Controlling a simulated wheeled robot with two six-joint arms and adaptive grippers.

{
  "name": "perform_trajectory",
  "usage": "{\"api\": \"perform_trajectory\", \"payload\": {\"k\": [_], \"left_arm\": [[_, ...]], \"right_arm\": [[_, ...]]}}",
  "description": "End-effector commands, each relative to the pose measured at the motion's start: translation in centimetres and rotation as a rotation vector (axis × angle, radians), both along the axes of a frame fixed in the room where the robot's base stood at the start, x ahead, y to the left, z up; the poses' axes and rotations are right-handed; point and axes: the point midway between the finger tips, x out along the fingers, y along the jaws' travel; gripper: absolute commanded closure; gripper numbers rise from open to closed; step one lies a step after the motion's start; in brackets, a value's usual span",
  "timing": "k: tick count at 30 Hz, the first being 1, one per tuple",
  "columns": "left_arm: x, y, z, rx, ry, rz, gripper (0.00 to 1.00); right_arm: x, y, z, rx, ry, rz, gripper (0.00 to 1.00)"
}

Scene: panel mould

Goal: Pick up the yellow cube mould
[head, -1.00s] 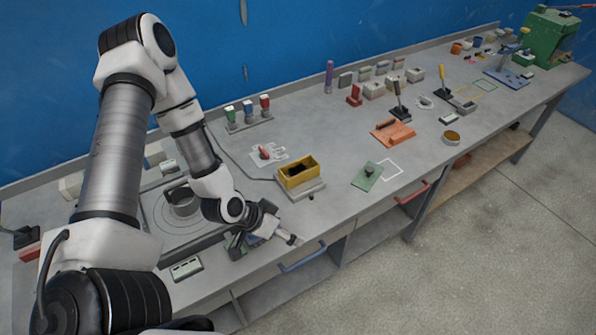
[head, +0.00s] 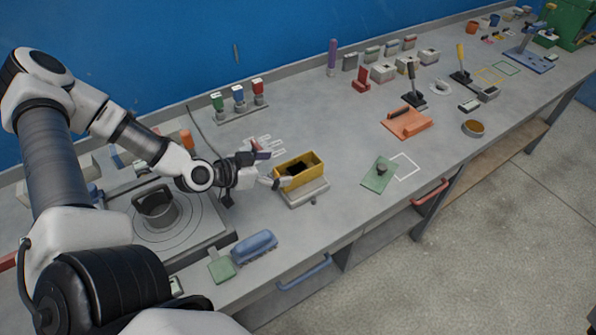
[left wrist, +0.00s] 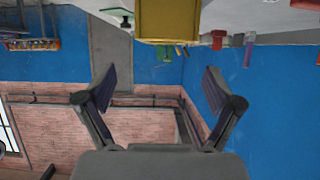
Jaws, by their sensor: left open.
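The yellow cube mould (head: 298,181) is an open-topped box with a dark inside, sitting on a small grey plinth (head: 305,196) at the middle of the bench. My left gripper (head: 271,169) is open and empty at the mould's left side, its fingers spread and pointing at it. In the left wrist view the mould (left wrist: 168,22) shows at the top edge, beyond the open fingers of the left gripper (left wrist: 165,85). I cannot tell whether a fingertip touches it. My right gripper is not in view.
A green plate with a knob (head: 379,175) and an orange tool (head: 407,122) lie to the right. A blue brush-like block (head: 254,247) lies at the front left. A metal pot (head: 157,210) stands on a round plate at left.

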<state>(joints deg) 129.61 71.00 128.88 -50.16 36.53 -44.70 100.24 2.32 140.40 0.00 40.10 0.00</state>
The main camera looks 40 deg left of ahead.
Motion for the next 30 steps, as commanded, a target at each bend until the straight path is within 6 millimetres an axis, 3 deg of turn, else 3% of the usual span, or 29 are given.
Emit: {"api": "perform_trajectory", "payload": {"k": [1, 6, 14, 21, 29, 30], "left_arm": [[0.2, 0.0, -1.0, 0.002, 0.000, -0.001, 0.08], [1.5, -0.6, -1.8, 0.007, 0.001, -0.004, 0.08], [3.3, -1.5, -2.8, 0.006, 0.002, -0.004, 0.08], [6.0, -2.5, -4.1, 0.004, 0.003, -0.002, 0.08], [6.3, -2.7, -4.2, -0.001, 0.003, 0.001, 0.08], [6.3, -2.7, -4.2, 0.000, 0.002, 0.000, 0.19]], "right_arm": [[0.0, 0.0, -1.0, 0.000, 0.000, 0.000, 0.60], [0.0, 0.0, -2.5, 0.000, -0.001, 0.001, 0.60], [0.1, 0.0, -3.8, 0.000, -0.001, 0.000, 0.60], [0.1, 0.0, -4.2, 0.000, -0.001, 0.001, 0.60], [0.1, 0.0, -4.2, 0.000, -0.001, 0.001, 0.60], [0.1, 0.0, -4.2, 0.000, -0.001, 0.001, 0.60]]}}
